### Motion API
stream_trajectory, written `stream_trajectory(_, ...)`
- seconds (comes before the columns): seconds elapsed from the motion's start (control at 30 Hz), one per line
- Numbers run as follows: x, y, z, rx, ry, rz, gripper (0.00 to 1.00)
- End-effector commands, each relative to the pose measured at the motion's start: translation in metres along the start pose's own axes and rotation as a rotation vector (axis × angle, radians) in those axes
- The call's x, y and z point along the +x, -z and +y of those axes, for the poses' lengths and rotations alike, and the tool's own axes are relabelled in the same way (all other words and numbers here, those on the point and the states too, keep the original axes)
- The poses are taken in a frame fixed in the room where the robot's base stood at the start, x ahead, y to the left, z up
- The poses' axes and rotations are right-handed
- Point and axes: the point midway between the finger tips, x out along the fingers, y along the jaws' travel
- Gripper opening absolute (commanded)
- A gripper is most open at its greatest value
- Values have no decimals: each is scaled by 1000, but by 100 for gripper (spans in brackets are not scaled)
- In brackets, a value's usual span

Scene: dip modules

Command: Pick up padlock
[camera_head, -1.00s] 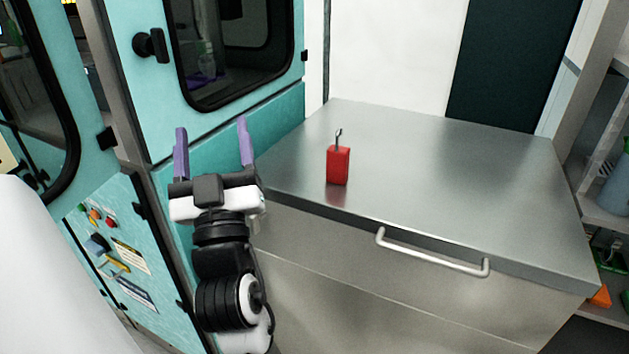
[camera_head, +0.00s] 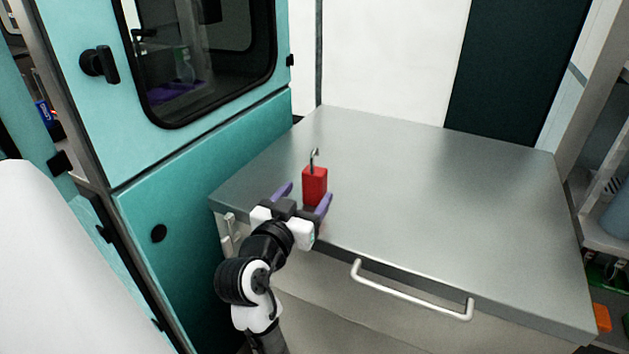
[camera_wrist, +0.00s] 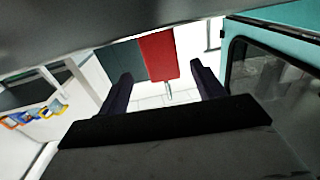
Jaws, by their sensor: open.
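The red padlock (camera_head: 315,184) stands upright near the left front part of the metal cabinet top, its open-looking metal shackle pointing up. In the wrist view the padlock (camera_wrist: 158,57) appears upside down, ahead of and between the fingers. My gripper (camera_head: 304,193) is at the front left edge of the top, its two purple fingers spread apart, pointing toward the padlock. In the wrist view my gripper (camera_wrist: 160,84) is open and empty. Whether a finger touches the padlock cannot be told; the lower part of the padlock is partly near the right finger.
The metal cabinet top (camera_head: 440,200) is otherwise clear. A drawer handle (camera_head: 412,292) juts from its front. A teal machine with a window (camera_head: 200,65) stands close on the left. Shelves (camera_head: 605,235) with some items stand at the right.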

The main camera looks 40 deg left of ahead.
Motion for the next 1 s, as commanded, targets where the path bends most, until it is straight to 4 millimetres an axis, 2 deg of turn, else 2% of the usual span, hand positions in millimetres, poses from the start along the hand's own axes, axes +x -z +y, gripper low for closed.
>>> stream_trajectory(0.17, 12, 2, 0, -1, 0, -1, 67)
stream_trajectory(0.4, 47, 5, -2, -2, -1, -1, 67)
stream_trajectory(0.5, 56, 3, -3, -1, 0, 0, 67)
stream_trajectory(0.77, 58, 2, -3, 0, 2, 0, 67)
stream_trajectory(1.0, 58, 2, -3, 0, 2, 0, 36)
